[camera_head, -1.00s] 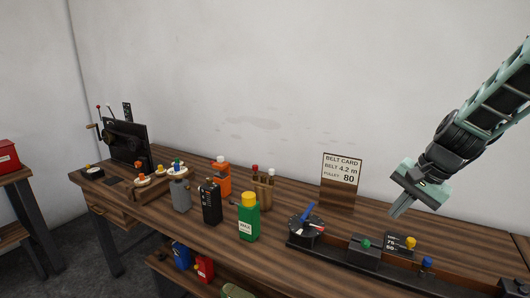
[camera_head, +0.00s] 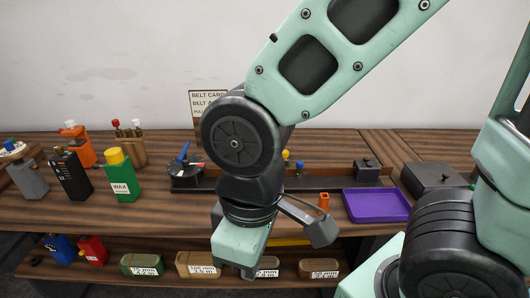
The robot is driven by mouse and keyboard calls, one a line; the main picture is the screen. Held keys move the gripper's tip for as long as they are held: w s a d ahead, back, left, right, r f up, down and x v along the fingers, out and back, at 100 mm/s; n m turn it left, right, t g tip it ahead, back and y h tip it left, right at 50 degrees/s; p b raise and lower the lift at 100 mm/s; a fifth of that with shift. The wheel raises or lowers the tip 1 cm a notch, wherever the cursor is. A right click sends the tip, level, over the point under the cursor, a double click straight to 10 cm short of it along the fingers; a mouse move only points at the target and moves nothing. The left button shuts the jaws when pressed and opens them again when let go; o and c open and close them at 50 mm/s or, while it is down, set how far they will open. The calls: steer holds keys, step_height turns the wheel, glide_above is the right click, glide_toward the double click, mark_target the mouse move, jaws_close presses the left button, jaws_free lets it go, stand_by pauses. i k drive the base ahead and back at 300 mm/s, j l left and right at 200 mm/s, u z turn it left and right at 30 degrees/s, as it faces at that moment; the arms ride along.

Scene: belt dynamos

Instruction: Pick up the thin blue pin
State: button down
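I cannot make out a thin blue pin for certain. A slim blue lever (camera_head: 184,151) stands tilted on the black dial (camera_head: 187,171) at the back of the bench. A small blue knob (camera_head: 299,165) shows on the long dark rail, right of my arm. My gripper (camera_head: 248,268) hangs pointing down over the bench's front edge, in front of and apart from both blue things. Its fingers are mostly hidden behind its own body, so its opening is unclear. My arm hides the middle of the bench.
A purple tray (camera_head: 377,205) and an orange piece (camera_head: 324,201) lie right of my gripper. A dark box (camera_head: 434,178) stands further right. A green wax bottle (camera_head: 121,176) and other bottles stand left. Labelled bins (camera_head: 197,265) sit on the lower shelf.

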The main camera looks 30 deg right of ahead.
mark_target(300, 163)
steer(key=i+z, duration=0.35)
steer(key=i+j+z, duration=0.1)
steer(key=z, duration=0.3)
steer(key=i+j+z, duration=0.2)
steer(key=z, duration=0.15)
